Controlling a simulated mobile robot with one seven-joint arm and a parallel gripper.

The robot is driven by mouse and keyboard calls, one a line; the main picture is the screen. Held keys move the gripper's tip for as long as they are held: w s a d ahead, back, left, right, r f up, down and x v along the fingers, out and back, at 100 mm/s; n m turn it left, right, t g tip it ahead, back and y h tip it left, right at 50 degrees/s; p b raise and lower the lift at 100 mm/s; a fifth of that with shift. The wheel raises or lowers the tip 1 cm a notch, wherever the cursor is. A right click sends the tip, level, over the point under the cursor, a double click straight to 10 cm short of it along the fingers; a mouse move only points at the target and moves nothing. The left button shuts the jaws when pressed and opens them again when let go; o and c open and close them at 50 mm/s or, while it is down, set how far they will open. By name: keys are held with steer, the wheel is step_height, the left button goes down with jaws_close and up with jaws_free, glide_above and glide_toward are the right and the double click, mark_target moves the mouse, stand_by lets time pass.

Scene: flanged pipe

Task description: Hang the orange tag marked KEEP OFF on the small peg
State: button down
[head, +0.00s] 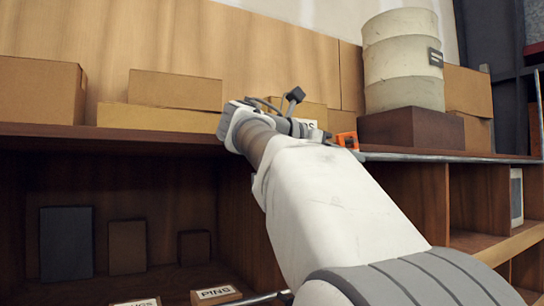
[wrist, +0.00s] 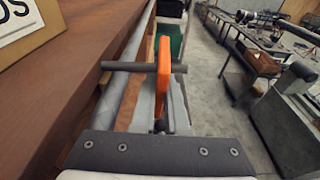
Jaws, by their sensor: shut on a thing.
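An orange tag (wrist: 163,88) stands upright and nearly edge-on in the wrist view, its lower end between the fingers of my gripper (wrist: 160,118), which is shut on it. The tag also shows in the head view (head: 347,140) at the shelf's front edge, just right of my wrist. No lettering on it can be read. A dark round bar, apparently the peg (wrist: 128,66), lies crosswise at the tag's upper part. I cannot tell whether it passes through the tag's hole or only lies beside it. In the head view my arm hides most of my gripper (head: 330,137).
A pipe (wrist: 128,62) runs along the front edge of the brown shelf (wrist: 75,75). Cardboard boxes (head: 176,90) and a pale drum (head: 402,60) on a dark box stand on the shelf. Open floor (wrist: 205,110) lies to the right in the wrist view.

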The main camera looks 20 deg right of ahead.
stand_by(0.3)
steer(key=c, duration=0.8)
jaws_free()
steer(key=shift+c, duration=0.2)
steer(key=shift+a, duration=0.1)
steer(key=s+a+r, duration=0.1)
steer(key=a+r, duration=0.2)
steer(key=a, duration=1.4)
steer(key=shift+s, duration=0.2)
steer(key=shift+r, duration=0.1)
